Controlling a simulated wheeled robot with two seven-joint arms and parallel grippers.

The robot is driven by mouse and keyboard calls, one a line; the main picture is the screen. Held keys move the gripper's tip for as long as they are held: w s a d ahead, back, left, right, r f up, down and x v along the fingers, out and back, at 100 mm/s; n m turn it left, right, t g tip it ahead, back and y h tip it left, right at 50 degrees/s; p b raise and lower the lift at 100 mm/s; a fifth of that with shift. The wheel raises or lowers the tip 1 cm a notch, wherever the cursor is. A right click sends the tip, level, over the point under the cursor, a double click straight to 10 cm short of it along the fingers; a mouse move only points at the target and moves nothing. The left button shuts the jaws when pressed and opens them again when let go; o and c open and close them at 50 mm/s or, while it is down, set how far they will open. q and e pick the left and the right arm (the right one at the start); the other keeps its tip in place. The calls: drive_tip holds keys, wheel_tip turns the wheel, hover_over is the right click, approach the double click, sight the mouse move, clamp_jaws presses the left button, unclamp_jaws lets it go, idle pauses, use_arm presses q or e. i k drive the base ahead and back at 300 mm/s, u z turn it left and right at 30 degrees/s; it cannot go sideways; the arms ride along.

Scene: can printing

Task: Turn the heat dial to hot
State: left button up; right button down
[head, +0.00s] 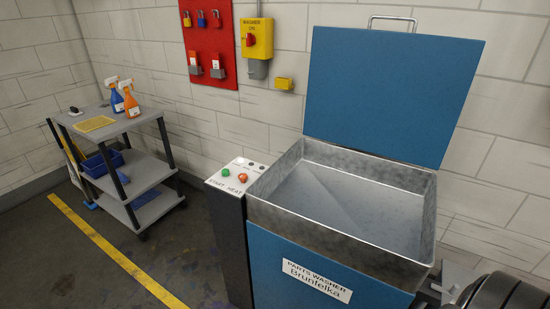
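The control panel (217,182) is the white sloped top of a dark post at the left side of the blue parts washer (265,260). A green round control (226,172) sits above the word START. An orange-red round control (242,177) sits to its right, above the word HEAT. Small dark marks lie behind them; the dial's setting is too small to read. My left gripper is not in view. At the lower right edge, grey metal parts beside a black rounded shape seem to be my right gripper (446,287), far from the panel; its fingers are unclear.
The washer's lid (392,88) stands open above its grey metal basin (350,205). A yellow WASHER switch box (257,38) and a red lock board (209,42) hang on the wall. A grey cart (125,119) with spray bottles stands left. Floor before the post is clear.

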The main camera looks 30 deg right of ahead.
sight(242, 177)
drive_tip(key=z, duration=0.95)
drive_tip(key=i, duration=0.95)
drive_tip(key=z, duration=0.95)
